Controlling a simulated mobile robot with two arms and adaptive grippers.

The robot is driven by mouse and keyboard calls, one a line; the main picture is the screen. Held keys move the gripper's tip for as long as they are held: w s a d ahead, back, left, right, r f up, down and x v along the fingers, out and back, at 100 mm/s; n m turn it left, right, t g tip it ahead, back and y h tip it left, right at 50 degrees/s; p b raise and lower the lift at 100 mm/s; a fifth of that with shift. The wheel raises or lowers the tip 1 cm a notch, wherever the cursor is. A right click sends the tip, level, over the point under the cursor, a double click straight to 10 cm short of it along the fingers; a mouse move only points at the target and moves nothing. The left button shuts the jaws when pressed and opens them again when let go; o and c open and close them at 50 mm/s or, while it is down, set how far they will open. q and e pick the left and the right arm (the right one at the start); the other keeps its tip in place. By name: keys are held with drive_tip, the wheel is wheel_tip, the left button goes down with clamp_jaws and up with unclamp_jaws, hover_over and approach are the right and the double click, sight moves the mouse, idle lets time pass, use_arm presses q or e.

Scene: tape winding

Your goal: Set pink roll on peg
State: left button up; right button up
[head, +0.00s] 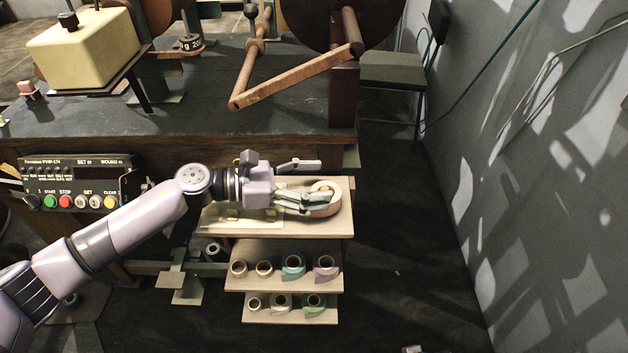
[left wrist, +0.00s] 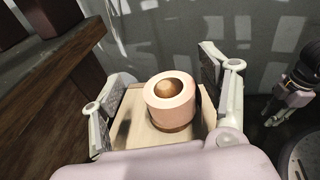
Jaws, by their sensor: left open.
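The pink roll (head: 325,197) is at the right end of the top shelf. In the left wrist view the pink roll (left wrist: 171,101) stands with its hole facing up, and a rounded brown piece fills the hole; this looks like a peg, with brown also showing under the roll. My left gripper (head: 310,182) is open at the shelf. Its fingers (left wrist: 163,92) stand apart on either side of the roll, with a gap on each side in the wrist view. My right gripper (left wrist: 285,105) seems to show, small, at the right of the wrist view; its jaws are unclear.
The top shelf (head: 345,222) has lower shelves (head: 232,282) beneath it with several coloured rolls. A control box (head: 80,184) with buttons is at the left. The dark bench (head: 200,125) and its machine stand behind. A grey wall (head: 530,150) is at the right, with open floor before it.

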use_arm(q)
drive_tip(key=shift+a, duration=0.3)
drive_tip(key=v, duration=1.1)
drive_tip(key=shift+s+a+r, duration=0.1)
drive_tip(key=shift+s+a, duration=0.05)
drive_tip(key=shift+s, duration=0.05)
